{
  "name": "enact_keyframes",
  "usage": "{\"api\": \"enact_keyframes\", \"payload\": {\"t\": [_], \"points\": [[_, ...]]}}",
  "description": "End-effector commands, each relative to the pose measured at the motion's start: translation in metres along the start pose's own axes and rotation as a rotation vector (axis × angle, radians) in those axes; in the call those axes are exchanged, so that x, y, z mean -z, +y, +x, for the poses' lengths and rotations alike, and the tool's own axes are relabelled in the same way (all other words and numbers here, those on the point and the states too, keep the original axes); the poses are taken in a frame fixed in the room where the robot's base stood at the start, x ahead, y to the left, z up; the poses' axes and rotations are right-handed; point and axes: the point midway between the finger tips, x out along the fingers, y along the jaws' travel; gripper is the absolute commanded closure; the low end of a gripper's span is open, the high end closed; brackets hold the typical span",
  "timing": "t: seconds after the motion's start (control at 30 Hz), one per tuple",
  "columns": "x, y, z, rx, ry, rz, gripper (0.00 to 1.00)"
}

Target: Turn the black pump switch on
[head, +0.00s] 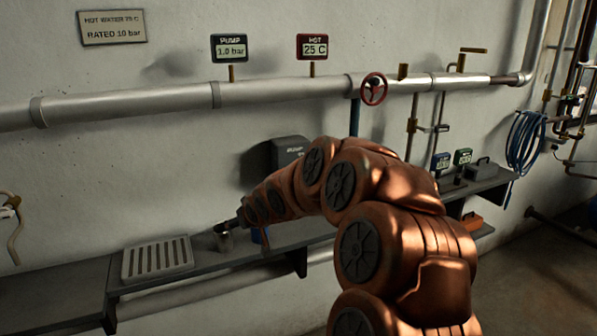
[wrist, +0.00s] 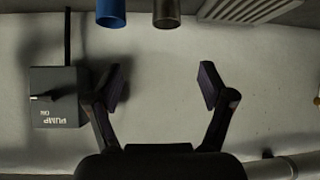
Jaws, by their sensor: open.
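The dark grey pump switch box (head: 289,149) is on the wall, partly hidden behind my arm in the head view. My gripper (wrist: 163,86) is open and empty, facing the bare wall. The box lies left of its left finger in the wrist view, outside the jaws. In the head view only a dark part of my gripper (head: 231,223) shows, beyond my copper arm, above the shelf.
Above run a pipe (head: 285,88) with a red handwheel (head: 374,88) and two gauges, pump 1.0 bar (head: 230,48) and hot 25 C (head: 312,47).

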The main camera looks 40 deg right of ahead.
Motion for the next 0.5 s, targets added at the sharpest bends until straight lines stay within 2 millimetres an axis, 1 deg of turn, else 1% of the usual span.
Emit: {"api": "enact_keyframes", "payload": {"t": [0.03, 0.07, 0.1, 0.17, 0.2, 0.23, 0.27, 0.3, 0.37, 0.4, 0.5], "points": [[0.012, 0.023, 0.013, -0.012, 0.058, 0.02, 0.19], [0.019, 0.034, 0.02, -0.017, 0.092, 0.027, 0.19], [0.029, 0.051, 0.026, -0.023, 0.144, 0.037, 0.19], [0.042, 0.076, 0.036, -0.035, 0.218, 0.05, 0.19], [0.049, 0.094, 0.041, -0.044, 0.266, 0.058, 0.19], [0.055, 0.108, 0.043, -0.051, 0.305, 0.064, 0.19], [0.059, 0.121, 0.045, -0.057, 0.339, 0.067, 0.19], [0.062, 0.139, 0.049, -0.065, 0.384, 0.072, 0.19], [0.067, 0.164, 0.05, -0.077, 0.451, 0.079, 0.19], [0.068, 0.18, 0.051, -0.085, 0.489, 0.081, 0.19], [0.071, 0.214, 0.048, -0.103, 0.576, 0.079, 0.19]]}}
